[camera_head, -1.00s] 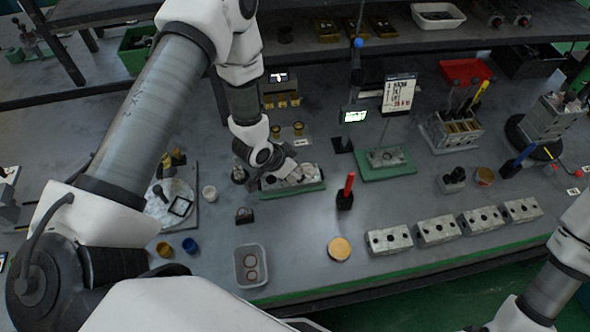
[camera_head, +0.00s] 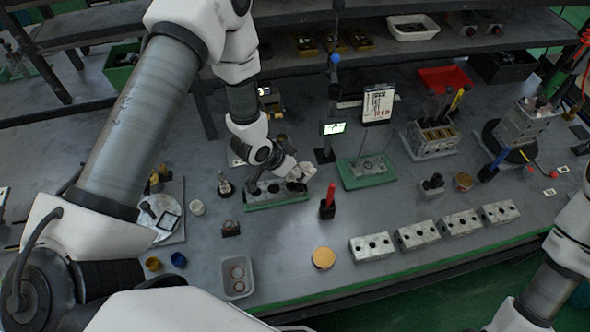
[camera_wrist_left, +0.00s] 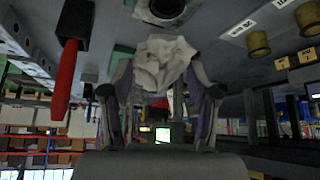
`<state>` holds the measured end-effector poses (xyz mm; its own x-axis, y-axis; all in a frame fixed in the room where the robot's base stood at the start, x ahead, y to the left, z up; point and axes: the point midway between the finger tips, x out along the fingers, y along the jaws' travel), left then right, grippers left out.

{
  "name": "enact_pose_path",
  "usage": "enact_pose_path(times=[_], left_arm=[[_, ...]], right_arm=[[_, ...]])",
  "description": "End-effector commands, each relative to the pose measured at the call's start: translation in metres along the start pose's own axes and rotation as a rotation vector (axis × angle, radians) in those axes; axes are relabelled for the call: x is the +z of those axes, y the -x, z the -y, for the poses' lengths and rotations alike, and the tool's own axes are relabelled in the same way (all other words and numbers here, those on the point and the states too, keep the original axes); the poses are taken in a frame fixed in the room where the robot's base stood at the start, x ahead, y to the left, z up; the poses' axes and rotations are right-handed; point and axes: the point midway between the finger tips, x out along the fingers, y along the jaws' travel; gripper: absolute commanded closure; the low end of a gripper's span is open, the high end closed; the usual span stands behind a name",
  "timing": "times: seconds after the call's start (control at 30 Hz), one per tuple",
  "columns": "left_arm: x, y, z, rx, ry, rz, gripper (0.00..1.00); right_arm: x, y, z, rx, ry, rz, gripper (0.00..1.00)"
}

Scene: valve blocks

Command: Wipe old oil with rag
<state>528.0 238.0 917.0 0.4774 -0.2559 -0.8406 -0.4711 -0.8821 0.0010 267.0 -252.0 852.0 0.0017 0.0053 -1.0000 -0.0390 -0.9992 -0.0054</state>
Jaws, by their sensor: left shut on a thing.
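My left gripper (camera_head: 296,176) is shut on a crumpled whitish rag (camera_wrist_left: 165,62), which also shows in the head view (camera_head: 303,171). The gripper is at the right end of a grey valve block (camera_head: 270,193) on a green mat (camera_head: 262,206). I cannot tell whether the rag touches the block. In the wrist view the rag sits between the fingertips, below a dark round bore (camera_wrist_left: 163,8). No oil can be made out. My right gripper is outside the frame; only part of that arm shows at the right edge.
A red-handled tool stands in a black holder (camera_head: 327,208) just right of the gripper. Several blocks line the front right. A grey tray (camera_head: 237,291) and tan round lid (camera_head: 323,258) lie nearer, with bare table between.

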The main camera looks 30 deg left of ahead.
Motion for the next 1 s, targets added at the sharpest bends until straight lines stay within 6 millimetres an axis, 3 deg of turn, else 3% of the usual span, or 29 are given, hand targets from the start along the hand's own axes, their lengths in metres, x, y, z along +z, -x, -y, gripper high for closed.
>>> enact_pose_path(times=[0.3,1.0], left_arm=[[-0.018,0.022,0.001,-0.002,0.002,-0.001,0.73],[-0.02,0.023,0.001,0.003,-0.005,-0.001,0.73]], right_arm=[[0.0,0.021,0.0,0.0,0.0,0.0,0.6],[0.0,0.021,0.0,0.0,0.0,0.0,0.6]])
